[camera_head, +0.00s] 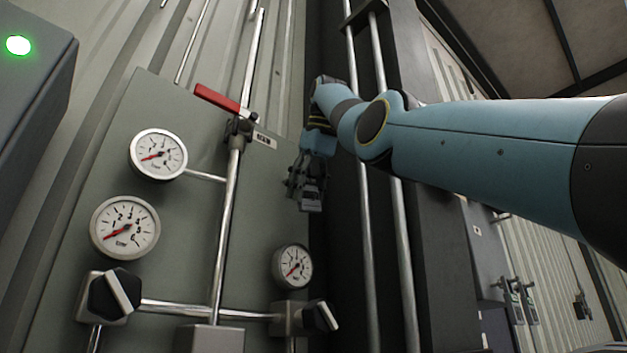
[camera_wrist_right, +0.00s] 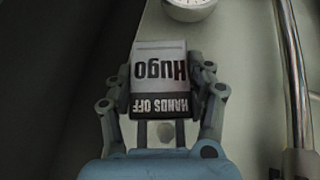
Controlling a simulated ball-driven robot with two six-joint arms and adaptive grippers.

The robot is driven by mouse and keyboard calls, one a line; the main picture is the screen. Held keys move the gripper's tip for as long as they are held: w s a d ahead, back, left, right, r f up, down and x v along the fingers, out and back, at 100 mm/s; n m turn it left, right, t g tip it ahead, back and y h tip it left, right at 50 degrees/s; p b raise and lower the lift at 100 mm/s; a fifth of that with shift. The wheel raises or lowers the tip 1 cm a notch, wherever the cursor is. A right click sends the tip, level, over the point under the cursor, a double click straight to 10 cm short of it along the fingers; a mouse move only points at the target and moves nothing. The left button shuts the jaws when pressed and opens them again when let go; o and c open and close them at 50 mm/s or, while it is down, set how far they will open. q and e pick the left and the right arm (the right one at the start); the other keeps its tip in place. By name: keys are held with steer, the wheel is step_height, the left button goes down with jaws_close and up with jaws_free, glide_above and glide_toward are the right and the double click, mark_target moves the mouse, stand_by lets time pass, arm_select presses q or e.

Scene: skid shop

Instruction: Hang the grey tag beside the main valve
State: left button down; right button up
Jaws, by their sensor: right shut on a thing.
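My right gripper (camera_head: 310,203) is shut on the grey tag (camera_wrist_right: 158,78). In the right wrist view the tag sits between the fingers. It is light grey with a black band and reads "Hugo" and "HANDS OFF" upside down. In the head view the tag cannot be made out. The main valve (camera_head: 240,130) has a red lever (camera_head: 218,99) and sits on a vertical pipe, up and left of my gripper. A small pale label (camera_head: 265,139) is right of the valve. I cannot make out a hook. My left gripper is not in view.
The grey-green panel (camera_head: 185,115) carries gauges (camera_head: 158,155), pipes and black-knobbed valves (camera_head: 108,296). A dark post and vertical pipes (camera_head: 370,250) stand right of my gripper. A gauge (camera_wrist_right: 190,8) and a pipe (camera_wrist_right: 297,90) show in the wrist view.

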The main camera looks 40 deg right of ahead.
steer(key=shift+w+a+f+p, duration=0.1)
steer(key=shift+w+f+p, duration=0.25)
steer(key=shift+w, duration=0.3)
steer(key=shift+w+a+f+p, duration=0.1)
steer(key=shift+w+f+p, duration=0.2)
steer(key=shift+w, duration=0.3)
steer(key=o, duration=1)
steer(key=shift+c, duration=0.2)
steer(key=shift+r, duration=0.1)
